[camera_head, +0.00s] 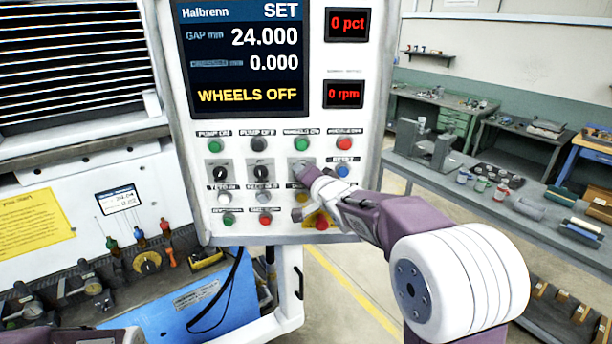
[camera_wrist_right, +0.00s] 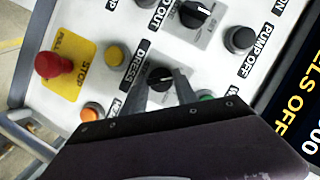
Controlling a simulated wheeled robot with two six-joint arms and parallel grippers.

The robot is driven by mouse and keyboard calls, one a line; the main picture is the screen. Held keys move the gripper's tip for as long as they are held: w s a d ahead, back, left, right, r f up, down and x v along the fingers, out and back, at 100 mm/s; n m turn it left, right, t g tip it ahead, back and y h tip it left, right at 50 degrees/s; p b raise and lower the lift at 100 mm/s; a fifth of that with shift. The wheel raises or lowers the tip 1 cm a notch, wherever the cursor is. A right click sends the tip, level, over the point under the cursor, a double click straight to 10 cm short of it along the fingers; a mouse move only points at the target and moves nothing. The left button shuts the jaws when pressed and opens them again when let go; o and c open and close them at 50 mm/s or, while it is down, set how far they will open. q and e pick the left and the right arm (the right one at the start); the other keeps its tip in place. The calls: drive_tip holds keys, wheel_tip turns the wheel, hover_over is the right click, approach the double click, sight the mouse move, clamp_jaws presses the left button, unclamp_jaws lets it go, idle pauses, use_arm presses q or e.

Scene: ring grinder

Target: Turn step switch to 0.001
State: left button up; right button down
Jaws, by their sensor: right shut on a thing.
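The control panel (camera_head: 200,225) carries a row of three black rotary knobs on grey plates: a left knob (camera_head: 219,173), a middle knob (camera_head: 260,173) and a right one. My right gripper (camera_head: 303,172) is at the right knob and largely covers it. In the right wrist view, the fingers of my right gripper (camera_wrist_right: 162,82) are shut on this black knob (camera_wrist_right: 160,74), one on each side, beside the DRESS label. The plate's scale is too small to read. My left gripper is out of view.
The screen (camera_head: 243,55) reads GAP 24.000, 0.000 and WHEELS OFF. Push buttons surround the knobs, including an orange button (camera_wrist_right: 92,112) and a green button (camera_wrist_right: 207,97) near the fingers. A red stop button (camera_wrist_right: 54,65) sits on a yellow plate.

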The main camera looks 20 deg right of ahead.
drive_tip(key=shift+a+f+n+g+h+b, duration=0.1)
drive_tip(key=shift+f+n+g+h+b, duration=0.25)
drive_tip(key=shift+n+b, duration=0.4)
drive_tip(key=c, duration=1.2)
unclamp_jaws()
drive_tip(key=shift+o, duration=1.2)
drive_tip(key=shift+a+r, duration=0.15)
drive_tip(key=p+v, duration=0.1)
drive_tip(key=v, duration=0.8)
